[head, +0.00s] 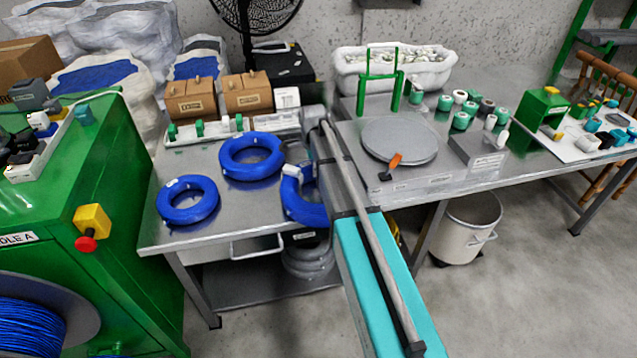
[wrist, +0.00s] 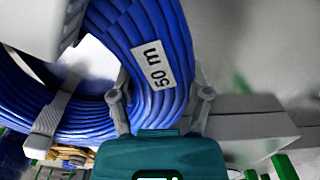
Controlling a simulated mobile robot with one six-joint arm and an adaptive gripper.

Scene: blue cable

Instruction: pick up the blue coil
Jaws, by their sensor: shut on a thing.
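Three blue coils show in the head view. One blue coil (head: 187,216) lies at the left of the metal table, and another (head: 251,170) lies behind it, nearer the middle. The third blue coil (head: 303,209) is at the table's right part, partly hidden by my arm. In the wrist view this coil (wrist: 110,40) fills the upper left, with a white "50 m" label. My gripper (wrist: 160,98) has a finger on either side of the coil's band and is shut on it. I cannot tell whether the coil touches the table.
Brown boxes (head: 191,101) and a white tray of small parts (head: 205,133) stand behind the coils. A round grey plate (head: 400,138) on a scale is to the right. A green machine (head: 130,200) stands at the left. Bare tabletop (head: 235,215) shows between the coils.

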